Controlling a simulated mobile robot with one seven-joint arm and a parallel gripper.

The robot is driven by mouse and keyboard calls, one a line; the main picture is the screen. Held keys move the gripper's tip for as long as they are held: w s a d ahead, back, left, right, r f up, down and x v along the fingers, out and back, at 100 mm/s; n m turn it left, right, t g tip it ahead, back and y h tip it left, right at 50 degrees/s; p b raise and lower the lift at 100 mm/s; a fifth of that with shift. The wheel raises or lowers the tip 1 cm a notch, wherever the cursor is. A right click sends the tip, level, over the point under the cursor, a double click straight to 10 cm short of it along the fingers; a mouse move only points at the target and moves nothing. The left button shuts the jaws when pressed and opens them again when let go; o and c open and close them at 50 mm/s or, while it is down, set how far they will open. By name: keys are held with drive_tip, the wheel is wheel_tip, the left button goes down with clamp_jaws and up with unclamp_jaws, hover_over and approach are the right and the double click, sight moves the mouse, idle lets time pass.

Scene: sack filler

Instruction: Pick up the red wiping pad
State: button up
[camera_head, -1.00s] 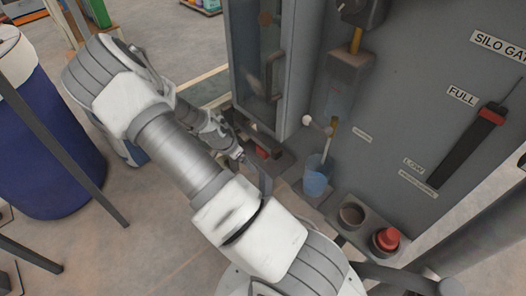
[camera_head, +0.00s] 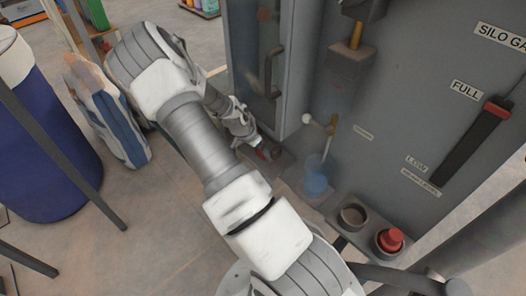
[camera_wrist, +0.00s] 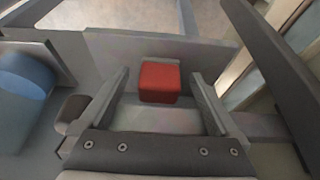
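The red wiping pad (camera_wrist: 159,82) is a small red block in the middle of the wrist view, against a grey wall. It lies ahead of and between the two fingers of my gripper (camera_wrist: 160,92), which are spread wide with space on both sides of the pad. My gripper is open and holds nothing. In the head view my gripper (camera_head: 258,150) is low by the grey cabinet, and a bit of the pad (camera_head: 268,154) shows beside it, mostly hidden.
A blue cup (camera_head: 316,182) stands to the right of my gripper; it shows at the left of the wrist view (camera_wrist: 24,76). A red knob (camera_head: 390,238) and a round holder (camera_head: 352,216) are farther right. The cabinet door (camera_head: 262,60) rises behind. A sack (camera_head: 108,108) stands at left.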

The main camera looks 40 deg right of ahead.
drive_tip(key=c, duration=1.4)
drive_tip(key=shift+a+r, duration=0.35)
drive_tip(key=shift+r, duration=0.1)
drive_tip(key=s+a+r+p, duration=0.1)
drive_tip(key=a+r+p, duration=0.3)
drive_tip(key=a, duration=0.9)
wheel_tip(320, 180, up, 3)
drive_tip(key=shift+a+r, duration=0.1)
drive_tip(key=shift+a, duration=0.05)
